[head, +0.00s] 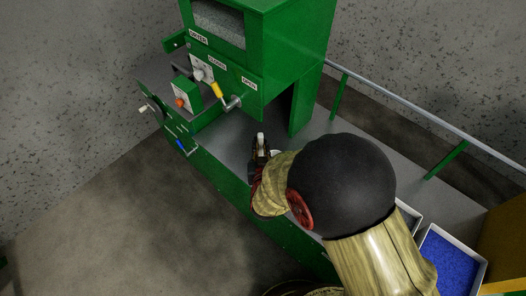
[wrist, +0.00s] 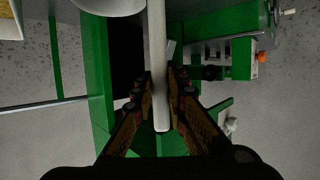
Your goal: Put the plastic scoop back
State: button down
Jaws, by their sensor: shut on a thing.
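My gripper (head: 262,155) is over the grey deck in front of the green machine, largely hidden by my own arm in the head view. In the wrist view my gripper (wrist: 160,98) is shut on a long white handle, which I take to be the plastic scoop's (wrist: 157,45). The handle runs up out of the top of that view. A small white end of the scoop (head: 260,139) shows at the fingers in the head view. A white rounded shape (wrist: 108,4) at the wrist view's top edge may be its bowl; I cannot tell.
The green machine (head: 280,60) has a dark opening, a yellow-handled lever (head: 217,90) and an orange knob (head: 180,102). A tray of blue granules (head: 425,247) stands at right, beside another tray mostly hidden by my arm. A grey rail (head: 420,112) runs along the back.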

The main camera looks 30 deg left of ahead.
jog(key=shift+w+d+f+b, duration=0.1)
jog(key=shift+w+f+b, duration=0.15)
jog(key=shift+f, duration=0.3)
jog(key=shift+w+f+b, duration=0.15)
jog(key=shift+f+b, duration=0.15)
jog(key=shift+f, duration=0.3)
jog(key=shift+w+d+f+b, duration=0.1)
jog(key=shift+w+f+b, duration=0.15)
jog(key=shift+f, duration=0.3)
jog(key=shift+f, duration=0.2)
jog(key=c, duration=1.8)
grip_release()
jog(key=shift+s, duration=0.1)
jog(key=shift+r, duration=0.1)
jog(key=p+v, duration=0.3)
jog(key=v, duration=0.9)
